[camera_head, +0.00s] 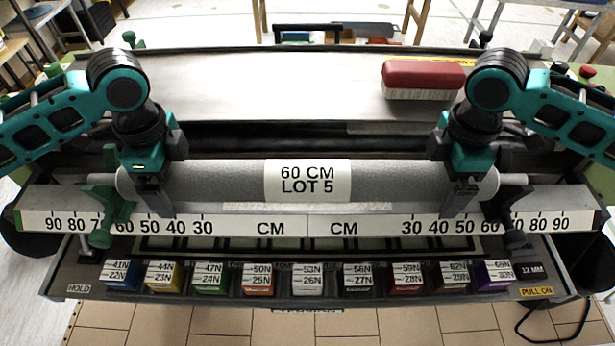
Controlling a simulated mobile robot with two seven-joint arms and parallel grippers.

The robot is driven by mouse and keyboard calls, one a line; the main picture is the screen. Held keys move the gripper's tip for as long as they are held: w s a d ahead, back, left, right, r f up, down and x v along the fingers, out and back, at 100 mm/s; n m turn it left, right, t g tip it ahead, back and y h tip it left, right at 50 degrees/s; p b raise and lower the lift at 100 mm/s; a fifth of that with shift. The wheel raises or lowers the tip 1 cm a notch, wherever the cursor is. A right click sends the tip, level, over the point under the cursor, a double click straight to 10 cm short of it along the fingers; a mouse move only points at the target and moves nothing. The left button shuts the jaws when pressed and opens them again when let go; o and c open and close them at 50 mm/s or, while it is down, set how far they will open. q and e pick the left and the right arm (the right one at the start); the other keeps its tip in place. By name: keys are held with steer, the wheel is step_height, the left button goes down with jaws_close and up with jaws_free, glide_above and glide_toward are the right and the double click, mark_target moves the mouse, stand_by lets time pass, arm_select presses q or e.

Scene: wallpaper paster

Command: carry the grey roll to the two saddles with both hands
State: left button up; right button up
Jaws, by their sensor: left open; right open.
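The grey roll (225,180) lies level across the machine, with a white label reading "60 CM LOT 5" and a thin spindle stub at each end. A green saddle-like bracket (101,236) stands by its left stub. A dark bracket (513,238) stands below its right stub. I cannot tell whether the stubs rest in them. My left gripper (153,200) points down over the roll near its left end, open. My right gripper (460,200) does the same near the right end, open. Far-side fingers are hidden.
A white centimetre scale (240,224) runs in front of the roll. Below it, a tray (75,274) holds a row of several coloured, labelled blocks. A red-topped brush (423,80) lies on the grey table (270,90) behind, which is otherwise largely clear.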

arm_select(q)
steer(key=shift+f, duration=0.25)
arm_select(e)
steer(key=shift+f, duration=0.2)
arm_select(q)
steer(key=shift+c, duration=0.5)
arm_select(e)
steer(key=shift+c, duration=0.5)
arm_select(q)
jaws_close()
arm_select(e)
jaws_close()
arm_select(q)
steer(key=shift+r, duration=0.15)
arm_select(e)
steer(key=shift+r, duration=0.1)
